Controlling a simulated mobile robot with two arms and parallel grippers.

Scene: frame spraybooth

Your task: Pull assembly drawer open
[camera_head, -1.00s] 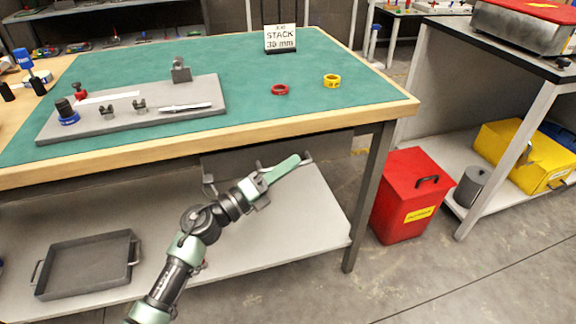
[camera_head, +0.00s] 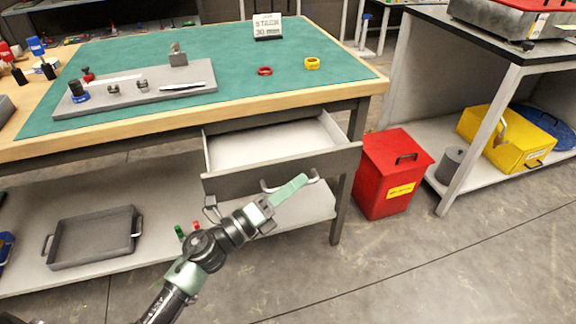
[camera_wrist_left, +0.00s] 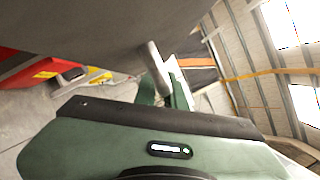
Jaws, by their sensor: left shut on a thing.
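The assembly drawer (camera_head: 232,182) sticks out from under the front of the green-topped bench. Its pale interior (camera_head: 270,145) shows and looks empty. A bar handle (camera_head: 315,177) is on the drawer front, partly hidden behind my gripper. My left gripper (camera_head: 297,184) comes in from below left and is shut on the handle. In the left wrist view, the green fingers (camera_wrist_left: 166,90) are at the pale handle bar (camera_wrist_left: 158,62), with the dark underside or front of the drawer above. My right gripper is not in view.
On the bench top (camera_head: 130,52) are a grey fixture plate (camera_head: 150,95), a red ring (camera_head: 265,71), a yellow ring (camera_head: 312,63) and a sign. A red bin (camera_head: 380,170) stands on the floor right of the bench leg. A grey tray (camera_head: 95,238) lies on the lower shelf.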

